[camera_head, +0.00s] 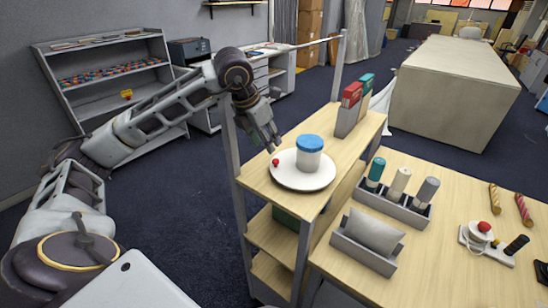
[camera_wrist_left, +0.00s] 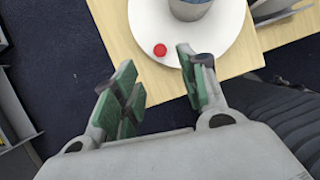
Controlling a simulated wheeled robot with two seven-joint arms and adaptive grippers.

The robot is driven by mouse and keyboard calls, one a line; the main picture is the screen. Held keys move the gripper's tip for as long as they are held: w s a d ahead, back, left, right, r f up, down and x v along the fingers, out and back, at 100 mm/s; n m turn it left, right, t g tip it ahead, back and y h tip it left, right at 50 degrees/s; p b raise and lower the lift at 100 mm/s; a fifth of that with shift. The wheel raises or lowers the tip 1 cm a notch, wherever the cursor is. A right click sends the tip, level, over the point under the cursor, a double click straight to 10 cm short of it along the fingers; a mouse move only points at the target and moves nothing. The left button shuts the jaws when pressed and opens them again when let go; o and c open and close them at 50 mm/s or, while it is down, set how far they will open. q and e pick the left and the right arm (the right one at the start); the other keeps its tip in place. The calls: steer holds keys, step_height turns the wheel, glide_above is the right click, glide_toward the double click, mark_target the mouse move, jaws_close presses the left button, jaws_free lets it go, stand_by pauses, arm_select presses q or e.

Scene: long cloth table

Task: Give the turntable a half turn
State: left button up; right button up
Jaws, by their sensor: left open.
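The turntable is a round white plate (camera_head: 318,179) on the top of a wooden shelf unit. A white container with a blue lid (camera_head: 309,144) stands on it, and a small red knob (camera_head: 276,162) sits near its left rim. In the left wrist view the red knob (camera_wrist_left: 160,50) shows on the white plate (camera_wrist_left: 222,52), just beyond the fingertips. My left gripper (camera_head: 268,146) is open and empty, above the left edge of the shelf top beside the knob. Its green-padded fingers (camera_wrist_left: 158,82) are spread apart. My right gripper is not in view.
Red and teal boxes (camera_head: 350,98) stand in a grey holder behind the plate. A grey post (camera_head: 233,150) rises at the shelf's left corner. To the right, a tray with several bottles (camera_head: 393,203) and a grey cushion-like item (camera_head: 374,233) stand on the wooden table.

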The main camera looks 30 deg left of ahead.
mark_target(276, 160)
arm_select(q)
steer(key=x, duration=0.7)
steer(key=shift+f+p, duration=0.35)
steer(key=shift+p, duration=0.05)
steer(key=shift+w+d+f, duration=0.1)
steer(key=shift+w+f, duration=0.2)
steer(key=shift+f, duration=0.3)
steer(key=shift+w+f, duration=0.1)
steer(key=shift+f, duration=0.1)
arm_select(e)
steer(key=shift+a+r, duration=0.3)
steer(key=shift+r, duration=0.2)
arm_select(q)
jaws_close()
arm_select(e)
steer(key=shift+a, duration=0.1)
